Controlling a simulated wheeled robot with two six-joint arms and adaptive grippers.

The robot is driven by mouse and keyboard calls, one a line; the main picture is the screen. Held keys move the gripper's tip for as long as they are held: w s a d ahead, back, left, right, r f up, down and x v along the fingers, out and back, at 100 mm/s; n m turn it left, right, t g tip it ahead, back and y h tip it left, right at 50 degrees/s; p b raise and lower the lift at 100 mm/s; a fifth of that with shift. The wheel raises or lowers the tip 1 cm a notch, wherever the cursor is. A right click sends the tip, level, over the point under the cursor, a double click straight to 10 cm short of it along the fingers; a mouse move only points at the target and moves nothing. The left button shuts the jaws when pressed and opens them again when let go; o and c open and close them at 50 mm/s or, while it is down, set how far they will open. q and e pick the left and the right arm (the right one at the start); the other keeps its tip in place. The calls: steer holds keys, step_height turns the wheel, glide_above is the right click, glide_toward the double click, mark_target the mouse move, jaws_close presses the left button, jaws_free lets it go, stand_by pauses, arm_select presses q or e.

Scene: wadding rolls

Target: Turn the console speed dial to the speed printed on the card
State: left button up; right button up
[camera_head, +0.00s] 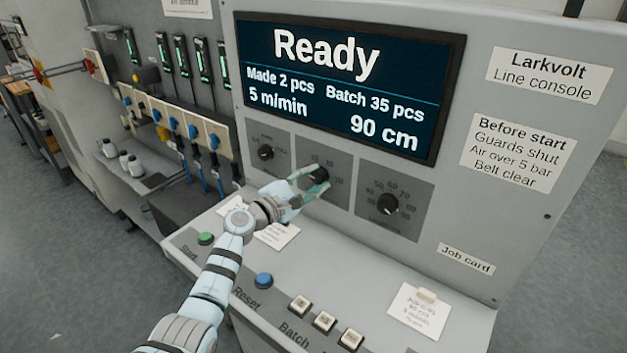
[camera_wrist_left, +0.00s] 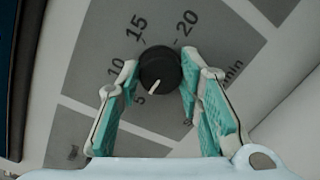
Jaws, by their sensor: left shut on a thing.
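The speed dial (camera_head: 317,176) is the middle black knob on the console front. In the left wrist view the dial (camera_wrist_left: 160,69) has marks 5, 10, 15 and 20 and its white pointer aims down-left, near the 5. My left gripper (camera_head: 312,181) is shut on the dial, one teal finger on each side, as the left wrist view also shows (camera_wrist_left: 159,75). The display (camera_head: 345,87) reads Ready, 5 m/min and 90 cm. The job card (camera_head: 419,311) lies at the right of the desk under a clip; its small print is hard to read. My right gripper is out of view.
A left knob (camera_head: 266,153) and a right knob (camera_head: 387,204) flank the dial. The sloping desk carries a green Start button (camera_head: 206,238), a blue Reset button (camera_head: 264,280) and white Batch buttons (camera_head: 324,321). Another paper (camera_head: 279,236) lies close to my left arm.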

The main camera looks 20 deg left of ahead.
arm_select(q)
steer(key=shift+f+n, duration=0.2)
steer(key=shift+n, duration=0.2)
steer(key=o, duration=1.1)
steer(key=shift+o, duration=0.3)
steer(key=shift+r, duration=0.15)
steer(key=shift+s, duration=0.1)
steer(key=v, duration=1.2)
